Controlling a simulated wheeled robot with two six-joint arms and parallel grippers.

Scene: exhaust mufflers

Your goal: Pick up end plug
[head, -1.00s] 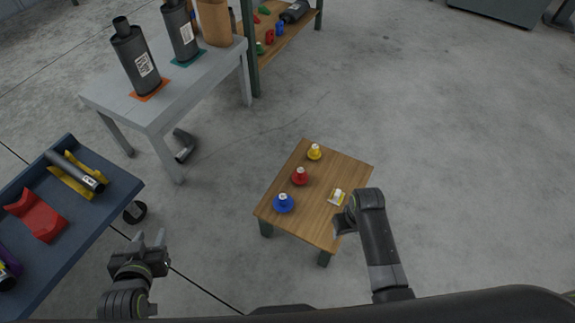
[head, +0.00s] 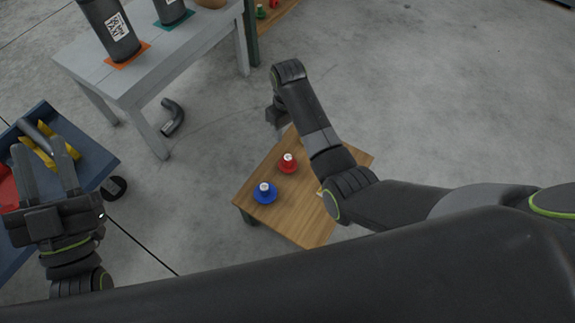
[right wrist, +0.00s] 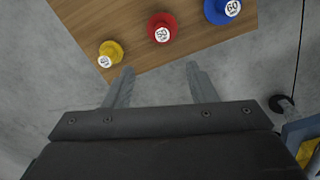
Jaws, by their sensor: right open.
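Three round end plugs stand on a small wooden table (head: 309,222). The red plug (head: 287,163) and the blue plug (head: 265,194) show in the head view; my right arm hides the yellow one. The right wrist view shows the yellow plug (right wrist: 111,54), the red plug (right wrist: 163,30), marked 50, and the blue plug (right wrist: 222,10), marked 60. My right gripper (right wrist: 160,68) is open and empty, its fingertips by the table's edge, apart from the plugs. My left gripper (head: 42,155) is open over the blue cart at the left, with nothing seen between its fingers.
The blue cart (head: 95,160) holds a yellow cradle (head: 63,150) with a dark tube and a red piece (head: 8,190). A grey table (head: 165,65) with mufflers stands behind. A bent pipe (head: 173,117) lies on the floor. Floor to the right is clear.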

